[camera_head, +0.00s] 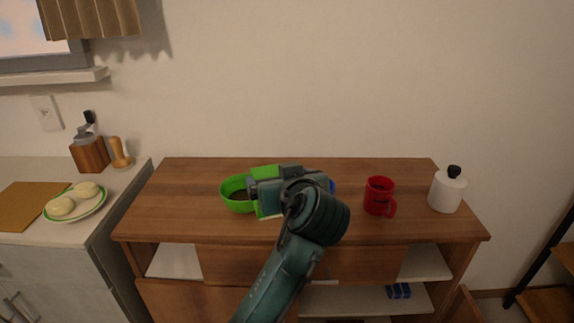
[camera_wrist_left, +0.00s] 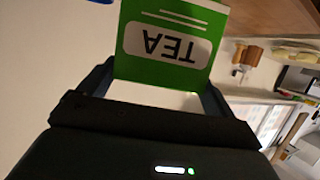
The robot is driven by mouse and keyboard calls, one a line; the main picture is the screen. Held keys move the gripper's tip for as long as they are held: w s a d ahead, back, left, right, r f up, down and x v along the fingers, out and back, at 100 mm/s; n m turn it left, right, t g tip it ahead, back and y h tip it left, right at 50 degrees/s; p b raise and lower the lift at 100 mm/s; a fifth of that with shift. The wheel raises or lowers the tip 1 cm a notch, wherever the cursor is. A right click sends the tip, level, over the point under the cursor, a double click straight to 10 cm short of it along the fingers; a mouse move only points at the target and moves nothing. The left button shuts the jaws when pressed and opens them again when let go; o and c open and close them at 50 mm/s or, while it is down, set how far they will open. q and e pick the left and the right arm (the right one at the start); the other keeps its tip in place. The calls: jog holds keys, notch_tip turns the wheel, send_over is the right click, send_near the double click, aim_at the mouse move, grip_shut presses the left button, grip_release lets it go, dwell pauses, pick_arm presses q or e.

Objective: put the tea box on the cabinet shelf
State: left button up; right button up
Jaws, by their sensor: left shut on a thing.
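The green tea box (camera_wrist_left: 165,40) is held between the fingers of my left gripper (camera_wrist_left: 155,88) in the left wrist view, its TEA label upside down. In the head view, my left gripper (camera_head: 268,192) is over the wooden cabinet (camera_head: 180,205) and partly covers the box (camera_head: 272,173). I cannot tell the gap between box and cabinet top. Below the top, the cabinet has a white shelf (camera_head: 345,301) with a blue item (camera_head: 398,291) at its right. Pale compartments open at the left (camera_head: 175,263) and right (camera_head: 425,265). My right gripper is out of view.
On the cabinet top, a green bowl (camera_head: 232,198) is beside the gripper. A red mug (camera_head: 379,197) and a white bottle (camera_head: 447,192) stand to the right. A counter with a plate of buns (camera_head: 76,203) is at the left. Part of the shelf is hidden behind my arm.

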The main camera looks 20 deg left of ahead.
pick_arm(q)
jog(key=s+a+f+m+t+h, duration=0.2)
jog(key=s+f+m+h, duration=0.4)
jog(key=s+f, duration=0.5)
jog(key=shift+s+a+m+h, duration=0.4)
jog(key=shift+s+a+h, duration=0.35)
jog(key=shift+s+h, duration=0.05)
